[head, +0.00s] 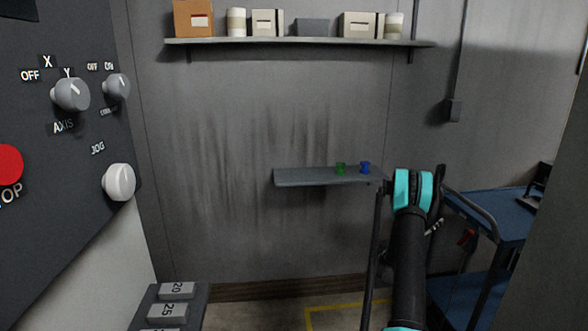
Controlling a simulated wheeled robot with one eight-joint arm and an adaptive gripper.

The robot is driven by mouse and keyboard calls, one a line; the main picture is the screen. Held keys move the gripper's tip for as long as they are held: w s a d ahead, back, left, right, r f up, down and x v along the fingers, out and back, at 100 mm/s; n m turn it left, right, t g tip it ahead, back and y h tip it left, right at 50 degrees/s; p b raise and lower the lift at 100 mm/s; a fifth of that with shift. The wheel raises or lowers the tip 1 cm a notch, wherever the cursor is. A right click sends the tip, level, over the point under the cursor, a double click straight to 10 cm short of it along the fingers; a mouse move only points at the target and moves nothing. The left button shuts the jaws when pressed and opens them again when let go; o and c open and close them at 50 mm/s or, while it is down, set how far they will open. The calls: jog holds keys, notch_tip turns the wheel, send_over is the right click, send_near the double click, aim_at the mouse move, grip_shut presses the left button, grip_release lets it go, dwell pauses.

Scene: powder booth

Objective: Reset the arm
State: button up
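My arm rises from the bottom edge right of the middle, with a black link and teal bands at its bent upper joint. Dark parts beyond the joint, with what looks like my gripper (435,226), show just right of it. They are small and partly hidden by the arm, so I cannot tell whether the fingers are open or hold anything.
A grey wall shelf (300,179) left of my arm holds a green piece (340,168) and a blue piece (365,167). A blue cart (495,212) stands at right. A control panel (60,150) fills the left. Numbered blocks (172,311) sit lower left. A high shelf (300,41) holds boxes.

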jog(key=w+a+r+n+t+y, duration=0.3)
jog(key=a+r+n+t+y, duration=0.15)
jog(key=a+r+n, duration=0.3)
jog(key=w+a+r+n+t+y, duration=0.35)
jog(key=a+r+n+y, duration=0.2)
jog(key=a+n, duration=0.3)
jog(key=s+a+r+n+y, duration=0.1)
jog(key=s+a+n+y, duration=0.25)
jog(key=a+n, duration=0.4)
jog(key=s+a+r+n+y, duration=0.2)
jog(key=s+a+n+y, duration=0.15)
jog(key=a+n, duration=0.4)
jog(key=s+a+f+n+g+y, duration=0.25)
jog(key=s+a+n, duration=0.25)
jog(key=s, duration=0.3)
jog(key=s+a+f+n+g+y, duration=0.1)
jog(key=s+a+f+n+g, duration=0.2)
jog(key=s+a+n+g, duration=0.25)
jog(key=s+f+n+g, duration=0.2)
jog(key=s+f+n, duration=0.2)
jog(key=s, duration=1)
jog(key=s+f+n+g+h, duration=0.1)
jog(key=s+f+n+g, duration=0.2)
jog(key=s, duration=1.1)
notch_tip(320, 180, down, 3)
jog(key=shift+a+f+n, duration=0.15)
jog(key=shift+a+n, duration=0.3)
jog(key=shift+n, duration=0.4)
jog(key=shift+c, duration=0.6)
